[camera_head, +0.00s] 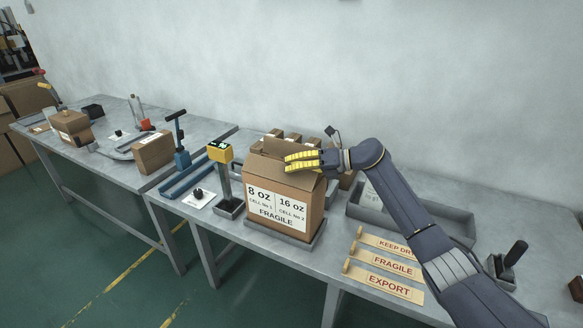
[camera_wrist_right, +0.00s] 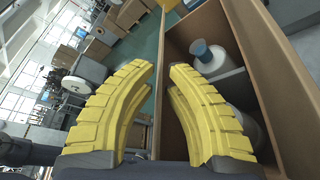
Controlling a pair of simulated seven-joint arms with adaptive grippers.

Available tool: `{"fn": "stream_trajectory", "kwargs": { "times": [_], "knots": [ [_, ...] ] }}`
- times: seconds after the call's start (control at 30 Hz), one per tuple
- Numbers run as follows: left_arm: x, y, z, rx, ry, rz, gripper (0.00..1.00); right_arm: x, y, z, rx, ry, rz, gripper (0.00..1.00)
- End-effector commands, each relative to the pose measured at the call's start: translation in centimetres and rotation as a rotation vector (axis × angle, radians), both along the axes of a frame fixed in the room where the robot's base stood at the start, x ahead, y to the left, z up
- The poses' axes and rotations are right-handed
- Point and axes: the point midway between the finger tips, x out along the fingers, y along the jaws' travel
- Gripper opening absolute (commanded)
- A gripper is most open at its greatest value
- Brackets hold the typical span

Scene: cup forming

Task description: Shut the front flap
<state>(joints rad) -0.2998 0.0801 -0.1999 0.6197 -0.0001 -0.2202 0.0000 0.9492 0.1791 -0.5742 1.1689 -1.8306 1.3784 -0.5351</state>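The labelled cardboard box (camera_head: 273,222) stands upright on the right-hand table, its front reading 8 OZ, 16 OZ and FRAGILE. A plain cardboard panel at its top front, apparently the front flap (camera_head: 264,169), slopes up and back. My right gripper (camera_head: 288,162) is at the top of the box, its yellow fingers pointing left. The right wrist view shows the fingertips apart, with the box edge near the gap between them. It also shows the open box (camera_wrist_right: 262,60), with a blue-topped white item (camera_wrist_right: 209,59) and a divider inside. Whether the fingers touch the flap is unclear. My left gripper is not in view.
A yellow-headed device (camera_head: 220,152) stands close left of the box. A grey tray (camera_head: 372,213) lies to the right, behind my arm. Wooden stamps (camera_head: 385,268) lie at the front right. Small cartons (camera_head: 293,137) stand behind the box.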

Motion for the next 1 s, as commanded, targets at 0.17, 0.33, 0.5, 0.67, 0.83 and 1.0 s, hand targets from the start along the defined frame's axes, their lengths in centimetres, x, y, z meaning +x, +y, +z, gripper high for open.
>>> {"fn": "stream_trajectory", "kwargs": {
  "times": [0.17, 0.33, 0.5, 0.67, 0.83, 1.0],
  "knots": [
    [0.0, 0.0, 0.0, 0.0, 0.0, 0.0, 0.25, 0.0, 0.0, 0.0, 0.0, 0.0, 0.0, 0.25],
    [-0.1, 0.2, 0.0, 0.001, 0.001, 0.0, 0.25, 0.0, 0.0, 0.0, 0.0, 0.0, 0.0, 0.25],
    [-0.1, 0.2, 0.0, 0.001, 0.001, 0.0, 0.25, 0.0, -0.9, 0.2, -0.002, -0.001, -0.001, 0.25],
    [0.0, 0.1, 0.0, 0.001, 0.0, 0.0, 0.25, -0.2, -3.1, 0.7, -0.004, -0.001, -0.001, 0.25],
    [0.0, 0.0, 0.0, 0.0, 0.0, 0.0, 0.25, -0.5, -6.1, 1.5, -0.002, -0.001, -0.002, 0.25],
    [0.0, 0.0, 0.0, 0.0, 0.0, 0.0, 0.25, -0.8, -8.7, 2.2, -0.002, -0.001, -0.001, 0.25]
  ]
}}
